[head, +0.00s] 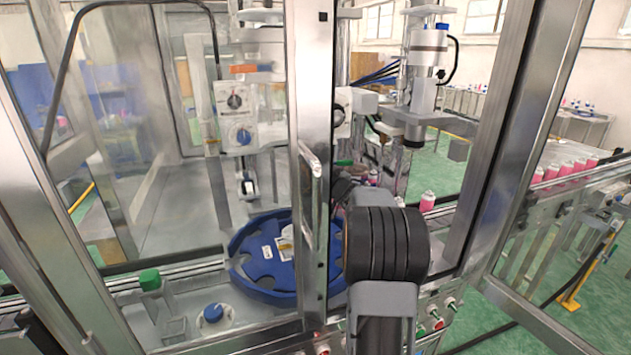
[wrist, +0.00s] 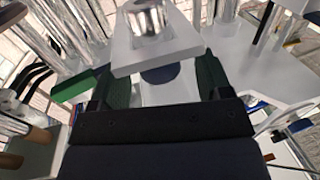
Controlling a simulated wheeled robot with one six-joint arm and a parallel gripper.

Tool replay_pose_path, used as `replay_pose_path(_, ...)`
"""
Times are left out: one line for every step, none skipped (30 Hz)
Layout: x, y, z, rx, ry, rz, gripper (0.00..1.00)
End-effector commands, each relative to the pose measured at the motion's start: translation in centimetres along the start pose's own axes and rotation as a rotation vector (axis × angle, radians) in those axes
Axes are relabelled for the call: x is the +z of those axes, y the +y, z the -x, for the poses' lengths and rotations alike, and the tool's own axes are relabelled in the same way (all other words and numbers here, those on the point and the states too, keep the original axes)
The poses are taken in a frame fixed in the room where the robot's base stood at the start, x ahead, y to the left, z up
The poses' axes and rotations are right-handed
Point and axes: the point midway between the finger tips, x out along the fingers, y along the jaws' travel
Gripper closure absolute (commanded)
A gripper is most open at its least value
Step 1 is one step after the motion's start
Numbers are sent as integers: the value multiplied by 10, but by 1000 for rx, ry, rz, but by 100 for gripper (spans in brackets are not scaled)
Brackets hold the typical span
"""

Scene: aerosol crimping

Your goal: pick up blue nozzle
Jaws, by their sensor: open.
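No part in the head view can be surely told as the blue nozzle. My gripper (wrist: 165,82) is open in the wrist view, with a dark green-padded finger on each side. A small dark blue round part (wrist: 161,73) shows between the fingers, partly covered by a pale plate (wrist: 178,50) with a shiny metal cylinder (wrist: 148,20). I cannot tell whether this round part is the nozzle, and nothing is seen gripped. In the head view my arm reaches into the machine and hides the gripper's fingers.
A blue notched wheel (head: 262,290) lies left of my arm, behind a metal frame post (head: 309,130). A blue-capped round part (head: 213,313) and a green-topped block (head: 149,280) stand at the lower left. A pink can (head: 427,202) stands right of my arm, near a press head (head: 414,130).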

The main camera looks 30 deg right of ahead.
Motion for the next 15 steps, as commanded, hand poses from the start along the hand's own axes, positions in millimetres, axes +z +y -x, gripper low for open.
replay_pose_path(0, 0, -1, 0, -1, 0, 29)
replay_pose_path(0, 0, -1, 0, -1, 0, 29)
replay_pose_path(0, 0, -1, 0, 0, 0, 29)
replay_pose_path(0, 0, -1, 0, 0, 0, 29)
replay_pose_path(0, 0, -1, 0, 0, 0, 29)
replay_pose_path(0, 0, -1, 0, 0, 0, 29)
replay_pose_path(0, 0, -1, 0, 0, 0, 30)
replay_pose_path(0, 0, -1, 0, 0, 0, 33)
replay_pose_path(0, 0, -1, 0, 0, 0, 37)
replay_pose_path(0, 0, -1, 0, 0, 0, 40)
replay_pose_path(0, 0, -1, 0, 0, 0, 43)
replay_pose_path(0, 0, -1, 0, 0, 0, 47)
replay_pose_path(0, 0, -1, 0, 0, 0, 50)
replay_pose_path(0, 0, -1, 0, 0, 0, 52)
replay_pose_path(0, 0, -1, 0, 0, 0, 56)
